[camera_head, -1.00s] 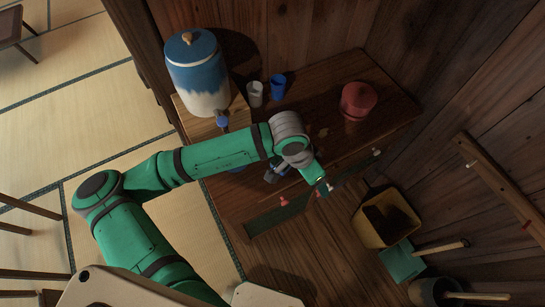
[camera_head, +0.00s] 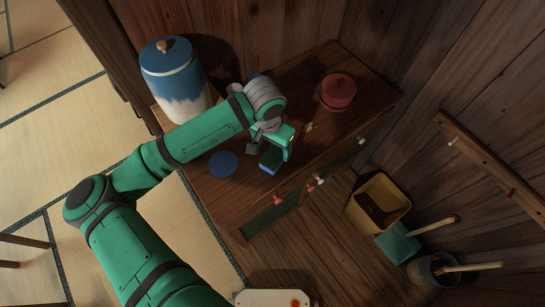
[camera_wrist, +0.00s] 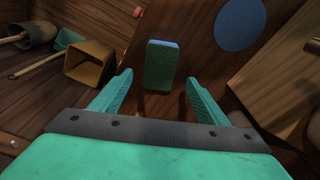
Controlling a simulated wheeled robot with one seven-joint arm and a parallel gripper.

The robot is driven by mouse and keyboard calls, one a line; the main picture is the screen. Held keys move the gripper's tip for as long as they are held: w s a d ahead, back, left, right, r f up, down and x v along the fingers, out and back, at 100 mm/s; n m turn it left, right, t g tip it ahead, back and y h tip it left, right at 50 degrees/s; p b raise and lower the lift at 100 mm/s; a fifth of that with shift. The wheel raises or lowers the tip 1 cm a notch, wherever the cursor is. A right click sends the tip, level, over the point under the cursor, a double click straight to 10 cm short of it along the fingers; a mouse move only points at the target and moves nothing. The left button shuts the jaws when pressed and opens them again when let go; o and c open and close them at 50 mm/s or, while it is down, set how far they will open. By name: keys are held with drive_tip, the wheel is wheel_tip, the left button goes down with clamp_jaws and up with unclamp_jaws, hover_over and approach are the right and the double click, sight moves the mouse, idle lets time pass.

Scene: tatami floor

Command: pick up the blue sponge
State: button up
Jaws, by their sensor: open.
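The blue sponge (camera_wrist: 161,66) is a small block, with a dark green face and a blue edge in the wrist view. It also shows in the head view (camera_head: 271,158), on the wooden cabinet top (camera_head: 240,205) near its front edge. My gripper (camera_wrist: 158,82) is open and empty, with its two teal fingers spread. The sponge lies ahead of the fingertips, roughly centred between them, and seems apart from them. In the head view my gripper (camera_head: 272,146) is close over the sponge and partly hides it.
A flat blue disc (camera_head: 223,164) lies left of the sponge. A blue-and-white lidded jar (camera_head: 175,78) and a red lidded pot (camera_head: 339,92) stand farther back. A yellow bin (camera_head: 379,204) is on the floor at right.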

sight(273, 155)
drive_tip(key=shift+w+d+f, duration=0.1)
drive_tip(key=shift+f, duration=1.2)
drive_tip(key=shift+w+d+f, duration=0.1)
drive_tip(key=shift+f, duration=1.2)
drive_tip(key=c, duration=1.2)
drive_tip(key=shift+r, duration=0.1)
